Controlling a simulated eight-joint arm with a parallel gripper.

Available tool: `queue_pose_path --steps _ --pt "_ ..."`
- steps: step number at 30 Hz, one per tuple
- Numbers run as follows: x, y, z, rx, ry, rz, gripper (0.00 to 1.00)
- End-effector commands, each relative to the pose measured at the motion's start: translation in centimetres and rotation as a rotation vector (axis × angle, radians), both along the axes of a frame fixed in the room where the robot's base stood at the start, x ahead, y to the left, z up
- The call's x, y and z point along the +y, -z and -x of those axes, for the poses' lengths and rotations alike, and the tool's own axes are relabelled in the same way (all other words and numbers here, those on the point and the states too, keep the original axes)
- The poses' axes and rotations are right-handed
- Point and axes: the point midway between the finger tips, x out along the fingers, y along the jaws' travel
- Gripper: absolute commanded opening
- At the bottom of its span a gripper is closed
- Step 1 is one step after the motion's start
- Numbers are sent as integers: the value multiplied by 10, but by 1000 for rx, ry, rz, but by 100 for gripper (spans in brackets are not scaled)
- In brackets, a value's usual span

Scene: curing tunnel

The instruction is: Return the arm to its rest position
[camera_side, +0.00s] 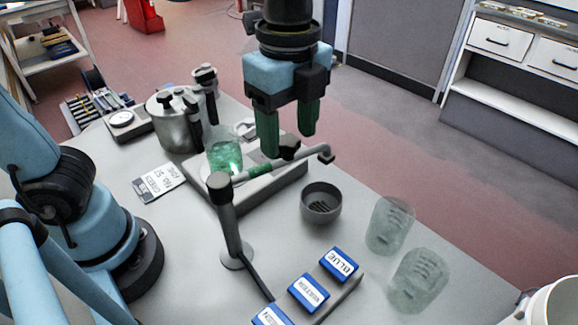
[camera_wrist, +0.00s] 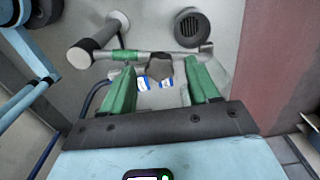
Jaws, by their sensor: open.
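My gripper (camera_side: 287,140) is open, with its two green fingers pointing down and apart. It hangs above the table, over a grey swing arm (camera_side: 303,159) with a green band that reaches out from a dark post (camera_side: 228,222). In the wrist view the gripper (camera_wrist: 162,88) is also spread, and the swing arm (camera_wrist: 180,55) crosses just beyond the fingertips. A dark knob on that arm shows between the fingers; whether they touch it I cannot tell.
A green-lit glass beaker (camera_side: 224,152) stands on a platform (camera_side: 283,183) left of the gripper. A grey slotted cup (camera_side: 321,203), two clear tumblers (camera_side: 389,224) and blue-labelled blocks (camera_side: 309,293) stand nearer. A metal pot (camera_side: 173,127) stands behind. Space above the right side looks free.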

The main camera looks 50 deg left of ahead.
Motion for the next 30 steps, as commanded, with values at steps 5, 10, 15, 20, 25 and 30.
queue_pose_path --steps 5,10,15,20,25,30 --pt "0 5 0 0 0 0 60" --pt "0 5 0 0 -1 0 60" --pt "0 3 0 0 -1 0 60" --pt "0 -7 0 0 0 0 60" --pt "0 -30 0 0 1 0 60" --pt "0 -55 0 0 1 1 60"
